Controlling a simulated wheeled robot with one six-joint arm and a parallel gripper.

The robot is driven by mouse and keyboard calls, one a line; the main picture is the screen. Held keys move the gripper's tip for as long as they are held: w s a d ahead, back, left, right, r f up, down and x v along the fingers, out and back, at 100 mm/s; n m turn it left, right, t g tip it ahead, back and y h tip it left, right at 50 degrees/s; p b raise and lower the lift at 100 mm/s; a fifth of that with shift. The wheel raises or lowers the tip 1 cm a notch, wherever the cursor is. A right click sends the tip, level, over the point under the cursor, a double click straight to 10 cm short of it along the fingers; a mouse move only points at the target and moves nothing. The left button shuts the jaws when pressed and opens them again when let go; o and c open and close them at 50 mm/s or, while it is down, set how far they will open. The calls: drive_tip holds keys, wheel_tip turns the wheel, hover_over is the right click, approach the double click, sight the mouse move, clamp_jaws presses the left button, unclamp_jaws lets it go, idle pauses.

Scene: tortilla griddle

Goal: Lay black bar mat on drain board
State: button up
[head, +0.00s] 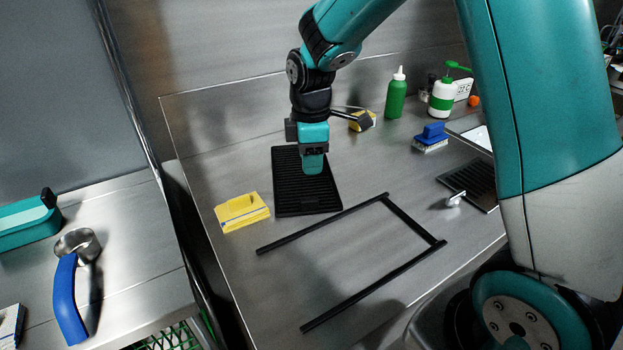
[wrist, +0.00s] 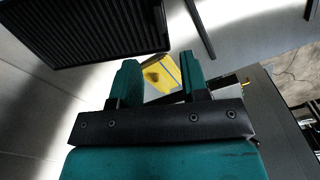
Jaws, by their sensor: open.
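The black bar mat (head: 290,205) is a ridged dark rectangle lying flat on the steel worktop. It also fills the upper left of the wrist view (wrist: 75,25). My gripper (head: 313,168) points down over the mat in the head view and hides part of it. In the wrist view its two teal fingers (wrist: 160,75) are apart, with the mat beyond and to the left of them; nothing is held. The steel surface with a raised back panel (head: 240,180) appears to be the drain board. A black three-sided outline (head: 375,278) lies on it, right of and nearer than the mat.
A yellow sponge pack (head: 242,212) lies just left of the mat. A blue brush (head: 431,137), green bottle (head: 396,97) and soap pump (head: 442,98) stand at the back right. A dark grate (head: 470,183) lies at right. The surface inside the outline is clear.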

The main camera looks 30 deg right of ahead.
drive_tip(key=s+a+r+m+y, duration=0.2)
drive_tip(key=s+a+r, duration=0.3)
drive_tip(key=s, duration=0.7)
drive_tip(key=s+a+r+m+y, duration=0.2)
drive_tip(key=s+a+r+m, duration=0.2)
drive_tip(key=s+a, duration=0.3)
drive_tip(key=s+r, duration=0.1)
drive_tip(key=s, duration=0.4)
drive_tip(key=shift+s+r+m, duration=0.15)
drive_tip(key=shift+s+m, duration=0.05)
drive_tip(key=shift+m, duration=0.2)
